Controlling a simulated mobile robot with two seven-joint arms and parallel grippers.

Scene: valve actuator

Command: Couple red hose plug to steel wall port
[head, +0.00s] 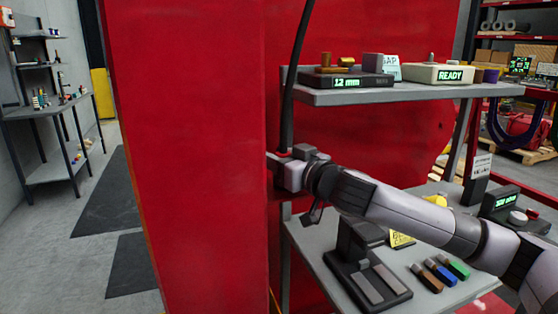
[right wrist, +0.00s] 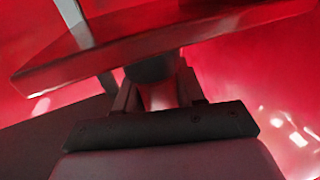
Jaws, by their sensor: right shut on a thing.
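My right gripper (head: 282,170) is beside the edge of a tall red panel, at the lower end of a black hose (head: 294,75). It is shut on the hose's end, where a little red of the hose plug (head: 284,154) shows. In the right wrist view the two dark fingers (right wrist: 156,92) stand on either side of a pale reddish piece, with a dark round part beyond. Most of the plug is hidden by the gripper. I cannot make out the steel wall port in either view. My left gripper is not in view.
The red panel (head: 190,150) fills the middle left. A grey shelf (head: 400,93) with instruments is close above my right arm; a lower shelf (head: 330,240) with a black stand (head: 365,275) is below. A slab (right wrist: 100,55) crosses close ahead in the wrist view. The floor at left is open.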

